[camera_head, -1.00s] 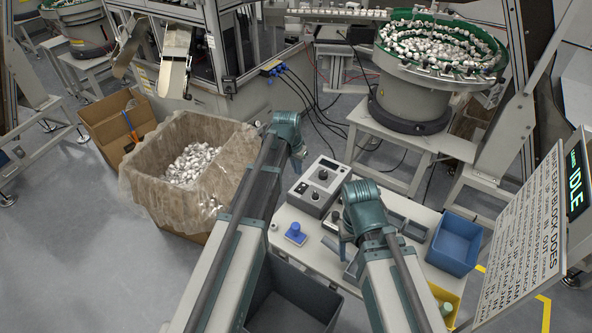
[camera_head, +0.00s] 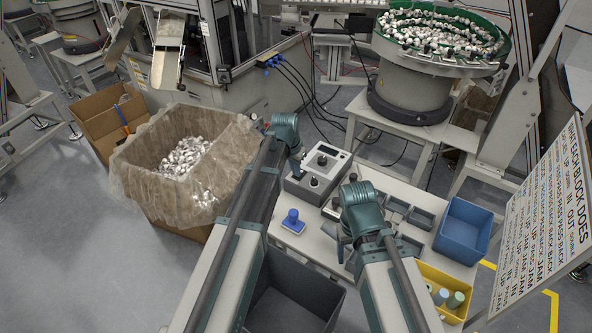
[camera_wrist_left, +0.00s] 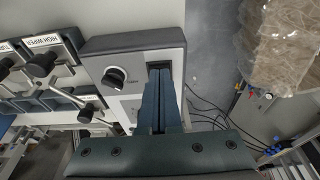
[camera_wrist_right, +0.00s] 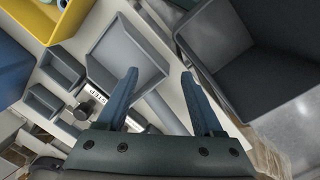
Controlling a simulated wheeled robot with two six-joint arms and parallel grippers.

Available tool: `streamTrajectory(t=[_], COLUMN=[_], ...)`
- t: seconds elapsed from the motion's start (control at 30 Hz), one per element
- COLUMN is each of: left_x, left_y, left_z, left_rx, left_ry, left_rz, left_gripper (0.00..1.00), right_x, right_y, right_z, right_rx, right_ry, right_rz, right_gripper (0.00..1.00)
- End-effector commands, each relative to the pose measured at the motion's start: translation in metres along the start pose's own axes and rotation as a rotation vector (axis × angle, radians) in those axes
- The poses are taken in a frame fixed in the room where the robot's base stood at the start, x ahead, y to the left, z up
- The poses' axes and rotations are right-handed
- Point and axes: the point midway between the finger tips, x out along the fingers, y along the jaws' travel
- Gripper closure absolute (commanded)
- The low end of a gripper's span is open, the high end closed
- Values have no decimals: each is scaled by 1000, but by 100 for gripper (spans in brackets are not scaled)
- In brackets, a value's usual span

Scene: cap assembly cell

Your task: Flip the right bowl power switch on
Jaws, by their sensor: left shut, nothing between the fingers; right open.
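The grey control box (camera_head: 318,172) stands on the white table, with dark knobs and a small display on its top. In the left wrist view, the box (camera_wrist_left: 140,60) shows a pale face with a round black knob (camera_wrist_left: 115,77) and a dark, switch-like recess (camera_wrist_left: 160,66) beside the fingertips. My left gripper (camera_head: 299,172) is shut and empty, and its fingers (camera_wrist_left: 160,75) point at this recess and partly cover it. I cannot tell whether they touch it or how the switch stands. My right gripper (camera_head: 341,243) is open and empty above the table's grey trays.
Labelled levers (camera_wrist_left: 42,64) stand close beside the box. A blue bin (camera_head: 463,231) and a yellow bin (camera_head: 450,280) are at the right. A large lined carton (camera_head: 150,165) of white caps stands left, and the bowl feeder (camera_head: 410,95) behind.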

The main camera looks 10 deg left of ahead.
Motion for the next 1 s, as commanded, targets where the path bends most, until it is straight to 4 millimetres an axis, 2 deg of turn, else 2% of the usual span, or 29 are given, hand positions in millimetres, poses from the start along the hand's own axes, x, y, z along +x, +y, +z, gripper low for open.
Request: streamTrajectory(t=[0.2,0.53,1.0], left_x=[9,6,2], left_y=[0,0,0], left_z=[6,3,-12], left_rx=[0,0,0], left_ry=[1,3,3], left_rz=[0,0,0], left_gripper=[100,100,100], right_x=[10,6,-1], right_y=[-1,-1,0], right_z=[-1,0,0], right_rx=[0,0,0], right_ry=[0,0,0], right_rz=[0,0,0], right_gripper=[32,32,32])
